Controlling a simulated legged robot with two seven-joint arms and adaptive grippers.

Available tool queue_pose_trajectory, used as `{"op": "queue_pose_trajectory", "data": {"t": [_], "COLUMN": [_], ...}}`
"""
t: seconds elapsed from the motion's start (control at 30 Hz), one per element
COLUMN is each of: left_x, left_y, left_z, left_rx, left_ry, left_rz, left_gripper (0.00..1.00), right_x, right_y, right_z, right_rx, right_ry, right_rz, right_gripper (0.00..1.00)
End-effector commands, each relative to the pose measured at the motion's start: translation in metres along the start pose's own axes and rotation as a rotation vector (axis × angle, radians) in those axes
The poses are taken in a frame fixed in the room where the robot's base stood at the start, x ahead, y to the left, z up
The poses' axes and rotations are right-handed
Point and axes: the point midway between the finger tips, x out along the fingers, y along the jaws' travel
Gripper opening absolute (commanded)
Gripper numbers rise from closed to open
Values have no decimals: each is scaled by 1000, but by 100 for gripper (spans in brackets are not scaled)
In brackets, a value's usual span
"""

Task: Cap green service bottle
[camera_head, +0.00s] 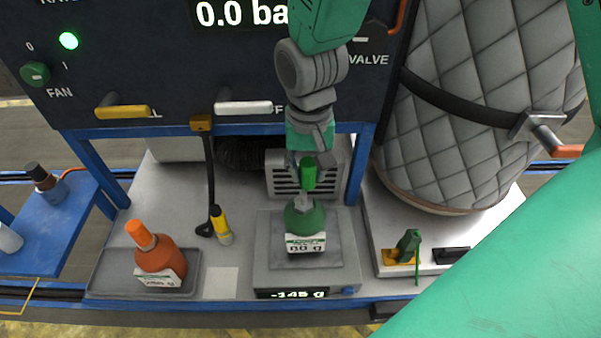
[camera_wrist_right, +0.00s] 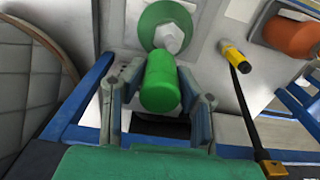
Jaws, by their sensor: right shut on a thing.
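The green service bottle (camera_head: 304,222) stands upright on the scale (camera_head: 262,258), its pale neck (camera_head: 304,202) uncovered. In the wrist view the bottle (camera_wrist_right: 160,17) is at the top, with its pale neck (camera_wrist_right: 169,38) pointing toward me. My right gripper (camera_head: 307,165) is shut on the green cap (camera_head: 308,178), just above the bottle's neck. The cap (camera_wrist_right: 160,84) sits between the two fingers in the wrist view (camera_wrist_right: 160,108). I cannot tell whether cap and neck touch. My left gripper is not in view.
An orange-capped bottle (camera_head: 160,258) stands in a grey tray (camera_head: 102,272) at left. A yellow-handled tool (camera_head: 221,225) lies between tray and scale. The control panel (camera_head: 175,65) is behind, and a quilted tank (camera_head: 465,110) is at right. A small green valve-like piece (camera_head: 408,243) stands right of the scale.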

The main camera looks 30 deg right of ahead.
Motion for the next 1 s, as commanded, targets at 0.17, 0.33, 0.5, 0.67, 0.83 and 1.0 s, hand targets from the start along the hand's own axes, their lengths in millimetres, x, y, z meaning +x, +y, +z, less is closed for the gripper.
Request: {"op": "queue_pose_trajectory", "data": {"t": [0.17,0.33,0.5,0.67,0.83,1.0], "left_x": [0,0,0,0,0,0], "left_y": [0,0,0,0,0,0], "left_z": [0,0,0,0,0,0], "left_rx": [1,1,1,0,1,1], "left_ry": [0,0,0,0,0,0], "left_rz": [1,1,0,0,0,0], "left_gripper": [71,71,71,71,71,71], "right_x": [-8,-11,-11,-10,-10,-9], "right_y": [-3,-6,-8,-5,0,3], "right_z": [2,4,5,3,0,-4], "right_rx": [1,0,0,0,-25,-101], "right_ry": [2,4,5,2,-1,-3], "right_rz": [2,6,8,4,0,-3], "right_gripper": [6,6,6,6,6,6]}}
